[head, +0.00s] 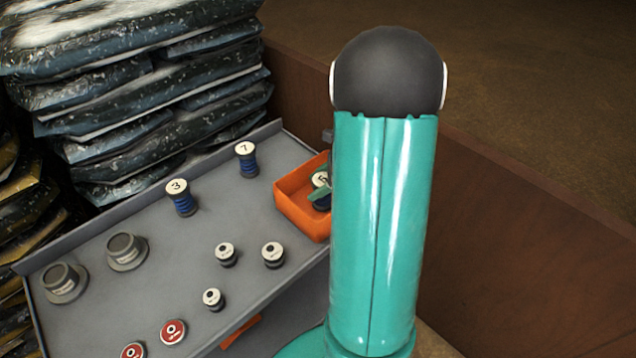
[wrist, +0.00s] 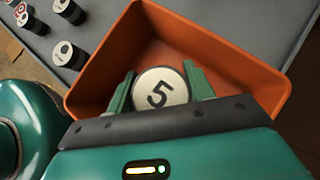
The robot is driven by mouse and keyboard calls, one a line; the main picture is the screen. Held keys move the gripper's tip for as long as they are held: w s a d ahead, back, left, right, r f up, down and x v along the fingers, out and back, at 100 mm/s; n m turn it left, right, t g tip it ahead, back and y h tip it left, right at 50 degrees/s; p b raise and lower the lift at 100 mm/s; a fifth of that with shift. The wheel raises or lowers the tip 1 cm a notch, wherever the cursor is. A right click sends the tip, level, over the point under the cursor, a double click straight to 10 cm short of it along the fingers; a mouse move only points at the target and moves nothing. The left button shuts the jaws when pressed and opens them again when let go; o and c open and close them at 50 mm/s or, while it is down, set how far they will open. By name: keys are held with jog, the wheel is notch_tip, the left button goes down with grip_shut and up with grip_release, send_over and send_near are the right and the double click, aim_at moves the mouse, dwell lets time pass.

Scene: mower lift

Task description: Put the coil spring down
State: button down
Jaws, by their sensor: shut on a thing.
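The coil spring with a white cap marked 5 (wrist: 160,90) is between the two green fingers of my gripper (wrist: 161,84), which is shut on it. In the wrist view it is inside the orange bin (wrist: 232,66), with the bin's walls around it. In the head view the spring's cap (head: 320,178) shows over the orange bin (head: 293,208), partly hidden by my arm. Its lower part is hidden, so I cannot tell whether it touches the bin floor.
Blue springs capped 3 (head: 181,197) and 7 (head: 246,160) stand on the grey bench (head: 150,255). Several small black and red-topped parts and two grey cylinders (head: 126,250) stand there too. Stacked bags (head: 150,90) rise behind; a brown wall (head: 500,210) is at the right.

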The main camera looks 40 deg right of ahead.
jog(key=c, duration=0.6)
grip_release()
jog(key=shift+o, duration=0.2)
jog(key=shift+d, duration=0.1)
jog(key=v, duration=1.2)
jog(key=a+r+n+g+h, duration=0.1)
jog(key=a+r+n+g, duration=0.15)
jog(key=a+n, duration=0.5)
jog(key=a+r+n+g+h, duration=0.1)
jog(key=a+r+n, duration=0.3)
jog(key=a, duration=0.7)
jog(key=s+a+r+n+t+h, duration=0.1)
jog(key=s+a+n+h, duration=0.1)
jog(key=a+n, duration=0.4)
jog(key=s+a+r+n+t+h, duration=0.2)
jog(key=s+a+n, duration=0.1)
jog(key=a+n, duration=0.4)
jog(key=shift+s+a+r+n+h, duration=0.2)
jog(key=shift+s+r+n+h, duration=0.1)
jog(key=shift+n, duration=0.75)
